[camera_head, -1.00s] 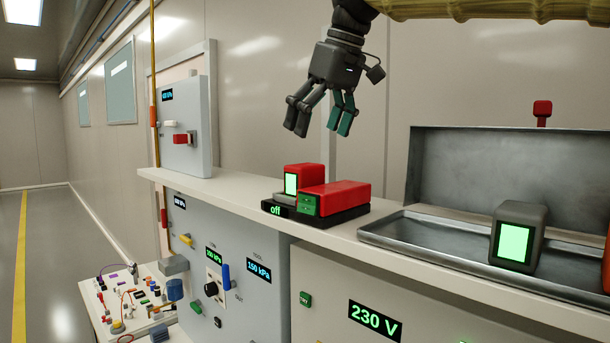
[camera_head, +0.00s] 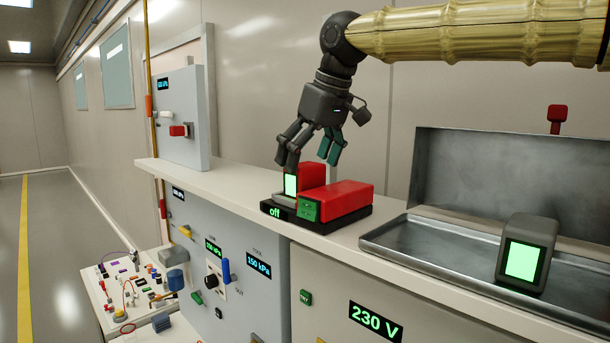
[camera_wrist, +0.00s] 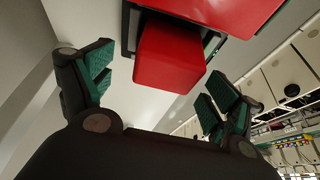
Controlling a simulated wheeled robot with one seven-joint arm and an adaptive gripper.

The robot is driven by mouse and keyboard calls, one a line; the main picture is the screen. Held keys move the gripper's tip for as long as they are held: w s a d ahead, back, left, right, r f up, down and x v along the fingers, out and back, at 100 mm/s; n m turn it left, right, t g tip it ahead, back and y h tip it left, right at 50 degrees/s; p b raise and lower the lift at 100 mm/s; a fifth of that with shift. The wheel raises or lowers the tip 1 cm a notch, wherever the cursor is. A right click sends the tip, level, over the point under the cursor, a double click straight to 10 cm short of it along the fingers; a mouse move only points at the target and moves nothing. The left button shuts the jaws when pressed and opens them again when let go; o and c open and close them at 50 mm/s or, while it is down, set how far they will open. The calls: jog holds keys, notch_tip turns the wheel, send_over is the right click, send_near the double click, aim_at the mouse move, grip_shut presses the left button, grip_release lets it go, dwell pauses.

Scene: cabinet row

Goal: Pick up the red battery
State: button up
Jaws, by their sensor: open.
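A red block with a lit green screen (camera_head: 312,175) stands upright on a black base marked "off" (camera_head: 329,226). A larger red block (camera_head: 345,195) with a green end lies beside it on the same base. I cannot tell which of the two is the battery. My gripper (camera_head: 309,161) is open, pointing down just above the smaller block; its left finger overlaps the block's left edge in the head view. In the wrist view, the smaller red block (camera_wrist: 168,58) shows between the spread fingers of my gripper (camera_wrist: 155,88), and the larger red block (camera_wrist: 225,12) is at the top edge.
The base sits on a pale countertop (camera_head: 235,190) above the cabinets. To the right is an open metal tray (camera_head: 415,240) holding a grey block with a green screen (camera_head: 525,255). A grey wall box with a red knob (camera_head: 182,110) stands to the left.

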jog(key=shift+s+a+f+p, duration=0.15)
jog(key=shift+s+f+p, duration=0.25)
jog(key=shift+s, duration=0.1)
jog(key=shift+w+a+f, duration=0.1)
jog(key=shift+w+f, duration=0.05)
jog(key=shift+f, duration=0.15)
jog(key=shift+w+a+f, duration=0.1)
jog(key=shift+w+f, duration=0.35)
jog(key=shift+w, duration=0.15)
jog(key=shift+s+r, duration=0.1)
jog(key=shift+s, duration=0.15)
jog(key=shift+c, duration=0.6)
jog(key=shift+s+r, duration=0.1)
jog(key=shift+s, duration=0.1)
jog(key=c, duration=0.3)
jog(key=shift+w, duration=0.1)
jog(key=c, duration=1)
jog(key=shift+c, duration=0.2)
